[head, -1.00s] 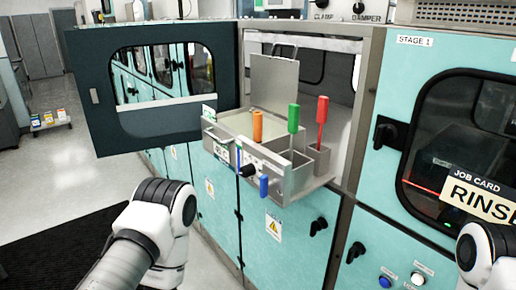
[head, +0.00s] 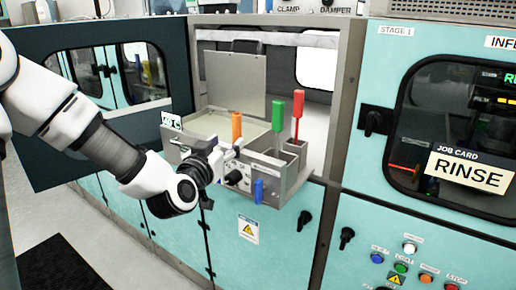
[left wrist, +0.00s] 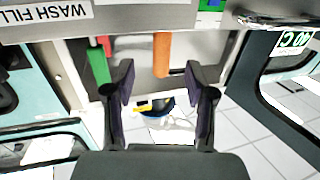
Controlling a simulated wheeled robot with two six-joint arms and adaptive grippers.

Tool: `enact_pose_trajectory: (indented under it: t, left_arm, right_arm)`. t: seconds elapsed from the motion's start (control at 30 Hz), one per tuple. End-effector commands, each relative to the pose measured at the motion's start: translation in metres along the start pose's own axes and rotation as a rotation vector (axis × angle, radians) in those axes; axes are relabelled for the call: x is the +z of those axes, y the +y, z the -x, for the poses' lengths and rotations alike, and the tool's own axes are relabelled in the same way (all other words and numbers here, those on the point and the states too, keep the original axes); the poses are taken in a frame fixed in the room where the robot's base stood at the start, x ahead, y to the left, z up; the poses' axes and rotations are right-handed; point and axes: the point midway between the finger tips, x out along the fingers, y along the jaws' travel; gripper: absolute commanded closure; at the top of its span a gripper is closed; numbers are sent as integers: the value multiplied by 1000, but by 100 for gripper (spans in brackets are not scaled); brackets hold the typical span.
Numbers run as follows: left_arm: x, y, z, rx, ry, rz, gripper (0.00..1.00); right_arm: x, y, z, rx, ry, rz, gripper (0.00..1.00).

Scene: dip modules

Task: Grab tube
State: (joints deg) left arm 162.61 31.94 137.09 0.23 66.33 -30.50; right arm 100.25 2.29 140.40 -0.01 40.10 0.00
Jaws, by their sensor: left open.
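An orange tube-like piece (head: 236,125) stands upright at the left in the open metal module. A green one (head: 278,112) and a red one (head: 298,104) stand to its right in the module's compartments. My left gripper (head: 230,152) is at the module's front, just below the orange piece in the head view. In the left wrist view the gripper (left wrist: 158,80) is open and empty. The orange piece (left wrist: 162,50) shows beyond and between its fingertips, apart from them. The green piece (left wrist: 98,64) is left of the fingers. My right gripper is out of view.
The metal module (head: 285,188) juts from the teal cabinet, with a raised lid (head: 236,84) behind. The open dark door (head: 40,165) is behind my left arm. A windowed panel (head: 470,130) is at right.

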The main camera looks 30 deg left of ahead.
Motion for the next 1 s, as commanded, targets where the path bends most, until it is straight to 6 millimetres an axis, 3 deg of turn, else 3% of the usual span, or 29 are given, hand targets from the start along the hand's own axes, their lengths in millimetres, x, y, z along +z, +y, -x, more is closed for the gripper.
enact_pose_trajectory:
  t: [0.1,0.53,0.77,0.8,0.93,1.0]
  left_arm:
    - [-10,-3,-6,-7,20,1,45]
    - [-11,-8,-73,-6,17,-1,45]
    - [-8,-8,-78,-5,18,2,45]
    - [-8,-8,-78,-5,18,2,52]
    - [-8,-8,-77,-5,17,2,98]
    - [-8,-8,-77,-5,17,2,100]
  right_arm:
    - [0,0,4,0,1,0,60]
    - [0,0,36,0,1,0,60]
    - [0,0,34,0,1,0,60]
    - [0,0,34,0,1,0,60]
    - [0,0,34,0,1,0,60]
    - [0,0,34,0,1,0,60]
